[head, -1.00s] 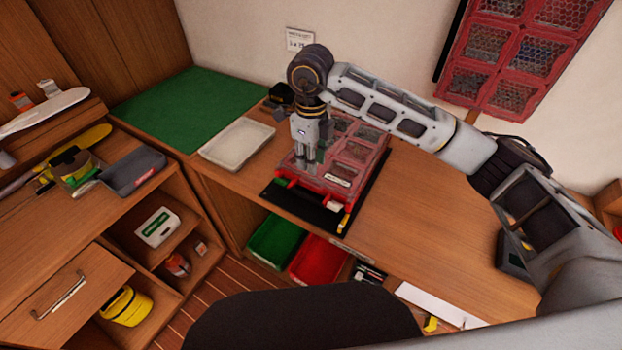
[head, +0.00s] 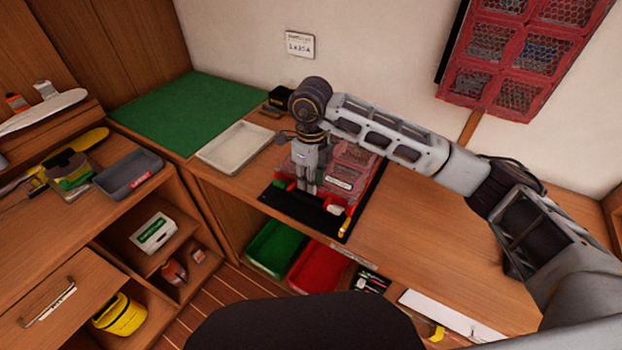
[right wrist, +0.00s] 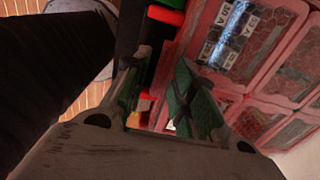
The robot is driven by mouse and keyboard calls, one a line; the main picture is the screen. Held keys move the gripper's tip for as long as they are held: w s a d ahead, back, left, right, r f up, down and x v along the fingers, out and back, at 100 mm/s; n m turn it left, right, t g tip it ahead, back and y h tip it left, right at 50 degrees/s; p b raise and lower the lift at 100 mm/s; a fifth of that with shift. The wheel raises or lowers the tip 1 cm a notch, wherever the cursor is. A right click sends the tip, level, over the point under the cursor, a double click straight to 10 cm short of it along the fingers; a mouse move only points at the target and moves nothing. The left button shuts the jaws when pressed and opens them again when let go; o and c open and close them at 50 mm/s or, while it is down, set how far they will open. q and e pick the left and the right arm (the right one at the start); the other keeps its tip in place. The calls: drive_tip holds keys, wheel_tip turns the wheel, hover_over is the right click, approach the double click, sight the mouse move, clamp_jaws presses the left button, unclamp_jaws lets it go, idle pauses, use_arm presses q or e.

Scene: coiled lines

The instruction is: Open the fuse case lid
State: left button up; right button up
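The fuse case (head: 358,160) is red with clear windowed compartments and lies on a black mat (head: 320,217) on the bench. Its lid looks shut, with a white label near the front. My right gripper (head: 307,190) points down at the case's front edge, left of the label, and hides part of it. In the right wrist view its green-padded fingers (right wrist: 155,88) are apart, with red and yellow parts of the case's edge (right wrist: 168,48) showing around and between them. Whether the fingers touch the case I cannot tell. Fuses show through a window (right wrist: 232,35). My left gripper is out of view.
A white tray (head: 236,148) and a green mat (head: 195,108) lie left of the case. A red compartment panel (head: 525,50) hangs on the wall. Green (head: 274,248) and red (head: 319,265) bins sit below the front edge. The bench to the right is clear.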

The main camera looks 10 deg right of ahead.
drive_tip(key=shift+c, duration=0.8)
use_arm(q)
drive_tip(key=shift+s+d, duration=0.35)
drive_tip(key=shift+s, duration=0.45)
use_arm(e)
clamp_jaws()
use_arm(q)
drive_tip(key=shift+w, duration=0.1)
use_arm(e)
drive_tip(key=shift+r, duration=0.25)
drive_tip(key=shift+w+d+r+p, duration=0.1)
drive_tip(key=shift+r+p, duration=0.25)
drive_tip(key=shift+r, duration=0.3)
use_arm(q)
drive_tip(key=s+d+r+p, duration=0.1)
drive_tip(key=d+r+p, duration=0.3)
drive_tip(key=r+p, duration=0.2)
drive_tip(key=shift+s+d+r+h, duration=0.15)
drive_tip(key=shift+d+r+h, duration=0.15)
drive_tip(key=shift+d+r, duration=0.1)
use_arm(e)
drive_tip(key=w+d+r+g+y, duration=0.1)
drive_tip(key=w+d+r, duration=0.1)
drive_tip(key=r, duration=0.6)
drive_tip(key=w+d+r+g+y, duration=0.1)
drive_tip(key=w+d+r+g, duration=0.1)
drive_tip(key=r, duration=0.7)
drive_tip(key=shift+w+d+r, duration=0.3)
drive_tip(key=shift+w+d, duration=0.15)
drive_tip(key=shift+w, duration=0.8)
